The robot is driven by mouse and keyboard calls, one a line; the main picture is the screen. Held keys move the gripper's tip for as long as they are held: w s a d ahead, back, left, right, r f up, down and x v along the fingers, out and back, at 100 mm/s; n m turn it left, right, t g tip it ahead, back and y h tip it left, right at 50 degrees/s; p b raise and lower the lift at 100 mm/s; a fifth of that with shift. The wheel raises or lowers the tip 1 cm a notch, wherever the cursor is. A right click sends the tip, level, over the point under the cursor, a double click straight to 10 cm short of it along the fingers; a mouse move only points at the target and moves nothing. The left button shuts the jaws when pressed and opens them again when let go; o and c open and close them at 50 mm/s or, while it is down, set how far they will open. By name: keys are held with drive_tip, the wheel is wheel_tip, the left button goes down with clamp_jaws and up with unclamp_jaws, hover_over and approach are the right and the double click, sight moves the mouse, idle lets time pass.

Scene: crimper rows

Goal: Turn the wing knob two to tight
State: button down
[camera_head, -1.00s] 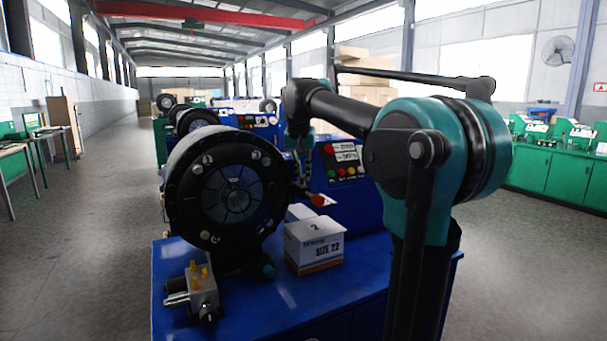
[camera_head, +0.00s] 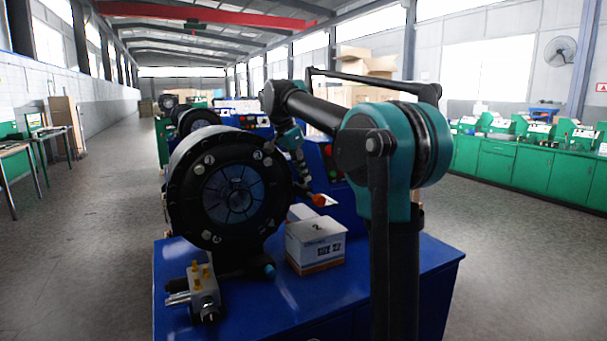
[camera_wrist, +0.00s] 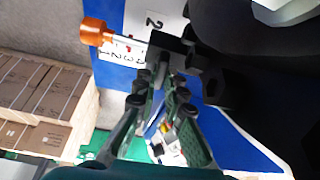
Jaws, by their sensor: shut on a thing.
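In the wrist view, a dark, blocky part (camera_wrist: 168,43), which looks like the wing knob, sits just beyond my fingertips. My gripper (camera_wrist: 162,76) is shut on it, with its two fingers running up the picture. A white label with a 2 (camera_wrist: 150,20) is on the blue surface behind. In the head view, my gripper (camera_head: 304,186) is small, right of the crimper's round head (camera_head: 228,190), near a red-orange end (camera_head: 319,199). The knob's turn angle is unclear.
A white box marked 2 (camera_head: 316,245) stands on the blue bench (camera_head: 270,308), below my gripper. A metal valve block with yellow fittings (camera_head: 205,290) is at the front left. Further crimpers stand behind. Cardboard boxes (camera_wrist: 40,90) are left in the wrist view.

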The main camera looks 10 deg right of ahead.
drive_tip(key=shift+m+g, duration=0.3)
drive_tip(key=shift+m, duration=0.3)
drive_tip(key=c, duration=1.6)
unclamp_jaws()
drive_tip(key=v, duration=1.2)
drive_tip(key=shift+a, duration=0.1)
